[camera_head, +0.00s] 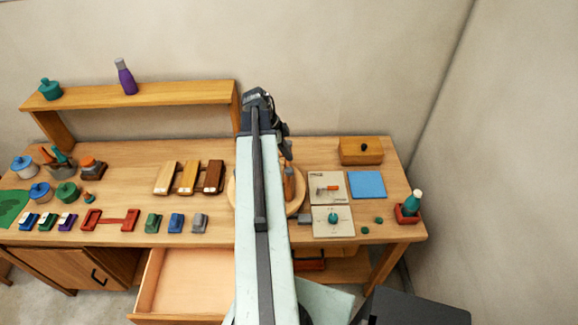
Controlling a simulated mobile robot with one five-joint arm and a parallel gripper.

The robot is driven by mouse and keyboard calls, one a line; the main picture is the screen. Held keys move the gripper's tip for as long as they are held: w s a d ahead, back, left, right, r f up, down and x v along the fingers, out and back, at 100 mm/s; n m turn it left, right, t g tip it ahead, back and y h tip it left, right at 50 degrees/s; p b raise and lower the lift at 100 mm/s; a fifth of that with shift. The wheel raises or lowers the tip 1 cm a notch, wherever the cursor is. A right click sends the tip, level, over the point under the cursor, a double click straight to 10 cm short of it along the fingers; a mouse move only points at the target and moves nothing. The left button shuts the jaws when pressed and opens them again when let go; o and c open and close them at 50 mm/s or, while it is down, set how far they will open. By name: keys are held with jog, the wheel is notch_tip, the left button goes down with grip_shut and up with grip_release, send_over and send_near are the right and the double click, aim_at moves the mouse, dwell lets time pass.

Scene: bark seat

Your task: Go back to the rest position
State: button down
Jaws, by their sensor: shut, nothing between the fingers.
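My arm reaches up the middle of the view over the workbench (330,160). My gripper (287,153), small and dark at the arm's far end, is partly hidden by the arm. It is shut and holds nothing. It appears above a round wooden board (298,205), which is mostly hidden behind my arm. An orange-brown upright object (290,184) shows at the board, just below my gripper in the picture. I cannot tell whether they touch.
A raised shelf (180,93) stands at the back left, holding a purple bottle (125,78) and a teal jar (50,89). A wooden box (361,151), blue square (367,185) and red holder (407,213) with a bottle are right. An open drawer (185,285) juts out front.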

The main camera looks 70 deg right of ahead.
jog(key=shift+r, duration=0.45)
jog(key=shift+f, duration=0.15)
